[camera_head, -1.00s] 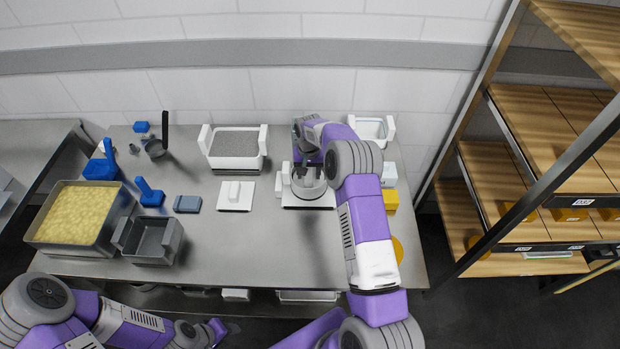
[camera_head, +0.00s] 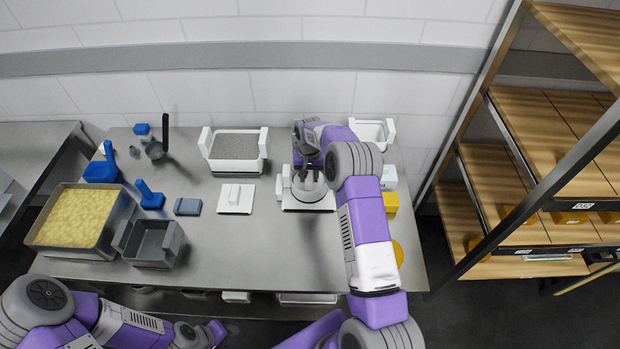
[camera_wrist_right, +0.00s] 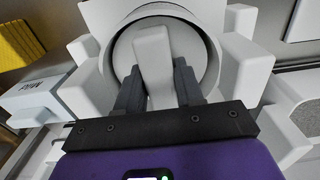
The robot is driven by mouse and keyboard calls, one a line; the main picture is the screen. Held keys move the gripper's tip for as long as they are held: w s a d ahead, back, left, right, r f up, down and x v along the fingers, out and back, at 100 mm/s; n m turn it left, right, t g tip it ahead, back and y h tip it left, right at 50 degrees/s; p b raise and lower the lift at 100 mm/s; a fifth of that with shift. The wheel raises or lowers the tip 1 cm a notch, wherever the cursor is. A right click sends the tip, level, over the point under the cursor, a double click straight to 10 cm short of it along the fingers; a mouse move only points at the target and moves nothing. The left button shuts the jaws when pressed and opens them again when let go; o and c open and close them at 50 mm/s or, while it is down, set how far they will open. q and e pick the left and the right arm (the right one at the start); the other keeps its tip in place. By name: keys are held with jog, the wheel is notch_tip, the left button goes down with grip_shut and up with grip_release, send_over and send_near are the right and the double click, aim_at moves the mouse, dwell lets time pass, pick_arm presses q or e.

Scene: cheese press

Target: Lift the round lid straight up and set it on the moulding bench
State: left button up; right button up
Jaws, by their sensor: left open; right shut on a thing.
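The round lid (camera_wrist_right: 182,50) is a grey disc with a white upright bar handle (camera_wrist_right: 153,60). It sits inside the rim of a white round mould (camera_wrist_right: 213,62), which also shows in the head view (camera_head: 310,196) at the right part of the bench (camera_head: 260,250). My right gripper (camera_wrist_right: 157,82) is shut on the lid's handle, one finger on each side. In the head view my right gripper (camera_head: 308,172) hides most of the lid. My left gripper (camera_head: 216,332) is open and empty, in front of the bench's front edge.
A white square lid (camera_head: 236,205) and a white tub (camera_head: 235,165) stand left of the mould. A grey bin (camera_head: 152,255), a curd-filled tray (camera_head: 122,225) and blue tools (camera_head: 150,198) are further left. The bench's middle front is clear.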

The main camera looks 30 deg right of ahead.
aim_at(309, 174)
jog(key=shift+r+p, duration=0.3)
jog(key=shift+r, duration=0.7)
jog(key=shift+r, duration=0.1)
notch_tip(309, 174, up, 9)
jog(key=p, duration=0.5)
jog(key=shift+p, duration=0.3)
